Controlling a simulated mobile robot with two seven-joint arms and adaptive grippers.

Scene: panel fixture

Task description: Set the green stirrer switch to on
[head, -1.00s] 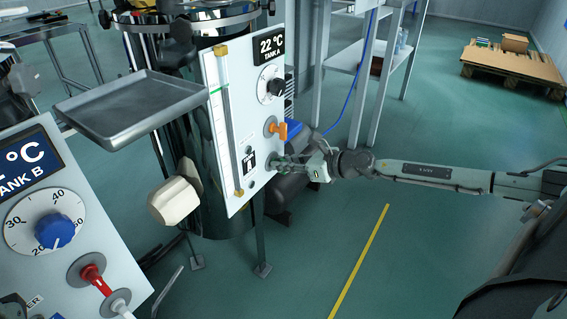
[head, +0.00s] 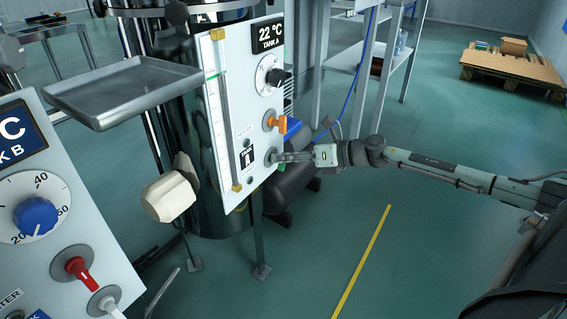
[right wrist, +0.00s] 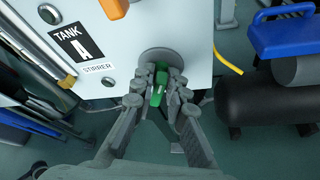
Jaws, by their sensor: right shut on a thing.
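The green stirrer switch (right wrist: 159,82) sits on a round grey plate on the white Tank A panel (head: 262,95), beside the label "STIRRER" (right wrist: 98,67). In the right wrist view its green lever stands between the fingers and points down the picture, slightly to the left. My right gripper (right wrist: 158,92) is shut on the lever, one finger on each side. In the head view the right gripper (head: 284,158) reaches the lower right of the panel and mostly hides the switch. My left gripper is not in view.
An orange switch (head: 276,124) and a black-knobbed dial (head: 272,76) are above on the same panel. The Tank B panel (head: 112,238) with a red switch (head: 82,270) is at the lower left. A grey tray (head: 125,90) juts out at left. A blue-topped black unit stands behind.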

